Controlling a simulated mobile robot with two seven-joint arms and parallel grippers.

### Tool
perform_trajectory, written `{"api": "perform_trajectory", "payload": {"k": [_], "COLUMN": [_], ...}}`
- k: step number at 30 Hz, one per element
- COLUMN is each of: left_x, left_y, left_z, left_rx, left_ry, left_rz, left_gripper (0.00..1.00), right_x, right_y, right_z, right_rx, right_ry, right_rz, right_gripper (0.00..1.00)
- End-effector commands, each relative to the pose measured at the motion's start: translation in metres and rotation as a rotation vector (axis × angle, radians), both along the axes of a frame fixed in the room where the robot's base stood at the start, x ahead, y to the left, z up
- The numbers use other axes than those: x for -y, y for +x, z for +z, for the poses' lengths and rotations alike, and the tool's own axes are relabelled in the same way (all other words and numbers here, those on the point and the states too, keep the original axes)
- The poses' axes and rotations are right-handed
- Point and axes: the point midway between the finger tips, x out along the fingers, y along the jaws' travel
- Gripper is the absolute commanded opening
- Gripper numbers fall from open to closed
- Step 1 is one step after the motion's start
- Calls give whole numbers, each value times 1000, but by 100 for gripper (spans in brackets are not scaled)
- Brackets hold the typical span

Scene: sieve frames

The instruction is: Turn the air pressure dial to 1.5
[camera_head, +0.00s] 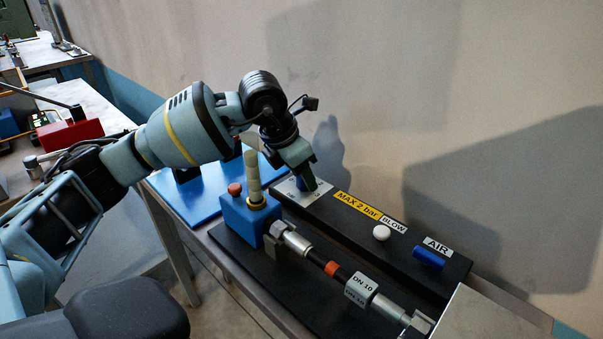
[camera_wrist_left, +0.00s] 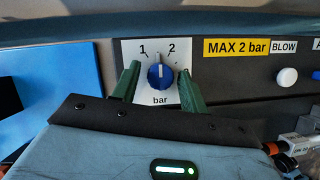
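The air pressure dial has a blue knob (camera_wrist_left: 160,76) on a white plate (camera_wrist_left: 150,48) marked 1, 2 and bar. In the left wrist view, the white mark on the knob points about straight up, between 1 and 2. My left gripper (camera_wrist_left: 160,84) is open, with one green finger on each side of the knob. White plate shows between the knob and each finger, so neither appears to touch it. In the head view my left gripper (camera_head: 307,178) reaches down over the dial plate (camera_head: 289,187) and hides most of the dial. My right gripper is not in view.
The black panel (camera_head: 345,222) also carries a yellow MAX 2 bar label, a white BLOW button (camera_head: 381,233) and a blue AIR knob (camera_head: 428,259). A blue block (camera_head: 240,216) with an upright pale post stands in front. A pipe assembly (camera_head: 362,288) runs alongside. The wall is behind.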

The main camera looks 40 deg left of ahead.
Motion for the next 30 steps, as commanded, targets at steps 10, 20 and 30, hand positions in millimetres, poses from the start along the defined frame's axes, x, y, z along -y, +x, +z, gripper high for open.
{"api": "perform_trajectory", "payload": {"k": [10, 20, 30], "left_x": [0, -6, -10], "left_y": [-1, -16, -28], "left_z": [0, 41, 70], "left_rx": [-3, 2, -2], "left_ry": [0, 0, 0], "left_rz": [-2, -1, -1], "left_gripper": [50, 50, 50], "right_x": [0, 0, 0], "right_y": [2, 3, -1], "right_z": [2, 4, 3], "right_rx": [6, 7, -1], "right_ry": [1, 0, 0], "right_rz": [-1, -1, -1], "right_gripper": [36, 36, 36]}}
